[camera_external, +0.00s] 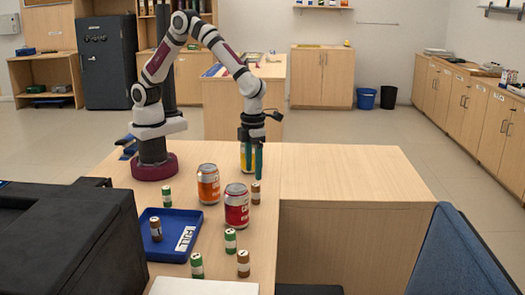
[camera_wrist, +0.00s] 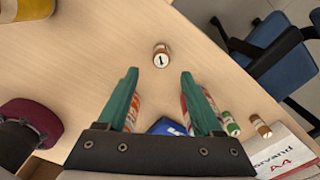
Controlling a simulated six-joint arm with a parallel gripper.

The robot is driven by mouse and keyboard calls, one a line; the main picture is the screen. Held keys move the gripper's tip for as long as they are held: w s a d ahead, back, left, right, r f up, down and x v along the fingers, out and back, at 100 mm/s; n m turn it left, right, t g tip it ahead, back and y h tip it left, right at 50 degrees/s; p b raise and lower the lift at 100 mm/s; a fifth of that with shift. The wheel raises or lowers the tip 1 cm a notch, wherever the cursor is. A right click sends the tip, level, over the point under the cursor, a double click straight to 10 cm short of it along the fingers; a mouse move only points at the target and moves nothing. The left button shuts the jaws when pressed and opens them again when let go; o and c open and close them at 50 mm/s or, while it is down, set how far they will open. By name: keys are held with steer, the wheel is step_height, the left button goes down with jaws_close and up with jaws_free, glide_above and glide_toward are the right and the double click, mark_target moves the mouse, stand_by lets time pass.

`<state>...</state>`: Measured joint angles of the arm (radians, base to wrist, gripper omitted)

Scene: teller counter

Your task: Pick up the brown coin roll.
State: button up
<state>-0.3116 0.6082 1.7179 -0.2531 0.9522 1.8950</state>
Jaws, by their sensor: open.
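Three brown coin rolls show in the external view. One brown coin roll (camera_external: 256,193) stands upright beside the red can, just below and in front of my gripper (camera_external: 251,174). In the wrist view this brown roll (camera_wrist: 161,56) stands alone just beyond the fingertips, lined up with the gap between them. A second brown roll (camera_external: 243,263) stands near the front. A third brown roll (camera_external: 156,229) stands in the blue tray (camera_external: 190,217). My gripper (camera_wrist: 159,74) is open, its green fingers apart, pointing down, with nothing between them.
An orange can (camera_external: 208,183) and a red can (camera_external: 237,207) stand left of and in front of the near brown roll. Green rolls (camera_external: 167,196) (camera_external: 231,240) (camera_external: 196,265) stand around the tray. A yellow object (camera_wrist: 26,9) is at the wrist view's corner. The counter at right is clear.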

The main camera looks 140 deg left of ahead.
mark_target(256, 185)
steer(key=f, duration=0.7)
steer(key=shift+w+a+f, duration=0.15)
steer(key=shift+a+f, duration=0.05)
steer(key=shift+a, duration=0.1)
jaws_close()
